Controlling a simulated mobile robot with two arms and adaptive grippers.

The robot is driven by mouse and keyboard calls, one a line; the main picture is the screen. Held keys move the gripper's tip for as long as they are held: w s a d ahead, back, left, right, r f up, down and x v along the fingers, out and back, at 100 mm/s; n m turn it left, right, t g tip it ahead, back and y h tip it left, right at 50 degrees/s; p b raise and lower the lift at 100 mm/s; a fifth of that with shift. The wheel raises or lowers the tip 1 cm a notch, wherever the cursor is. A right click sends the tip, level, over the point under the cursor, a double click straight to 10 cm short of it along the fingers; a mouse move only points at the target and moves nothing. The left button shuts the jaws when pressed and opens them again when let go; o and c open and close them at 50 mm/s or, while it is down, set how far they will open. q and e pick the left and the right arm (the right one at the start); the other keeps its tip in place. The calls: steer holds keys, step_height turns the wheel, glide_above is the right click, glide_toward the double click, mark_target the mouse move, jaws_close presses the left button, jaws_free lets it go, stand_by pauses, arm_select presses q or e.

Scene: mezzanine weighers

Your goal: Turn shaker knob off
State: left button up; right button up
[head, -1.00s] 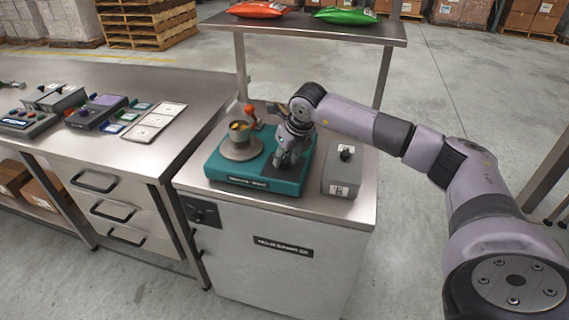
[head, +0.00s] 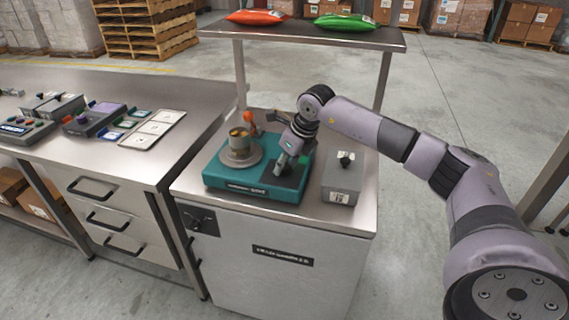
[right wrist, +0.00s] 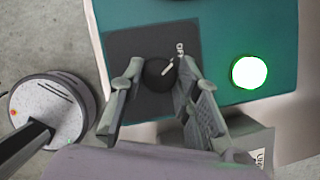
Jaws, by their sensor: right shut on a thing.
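The teal shaker (head: 225,183) stands on a metal cabinet in the head view, with a cup (head: 240,138) on its round plate. My right gripper (head: 282,166) reaches down onto the dark panel at the shaker's right side. In the right wrist view, the black round knob (right wrist: 157,73) sits between the fingers of my right gripper (right wrist: 158,90), which is shut on it. The knob's white pointer mark lies toward the "OFF" lettering. A green light (right wrist: 248,72) glows on the teal body. My left gripper is out of view.
A grey box (head: 342,184) with a black knob stands close to the right of the shaker. A shelf (head: 300,37) with red and green bags is above, behind it. An orange-topped item (head: 250,118) stands behind the cup. A bench (head: 70,80) with several devices is at left.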

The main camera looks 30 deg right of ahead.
steer(key=o, duration=1.2)
steer(key=shift+c, duration=0.2)
steer(key=v, duration=1.2)
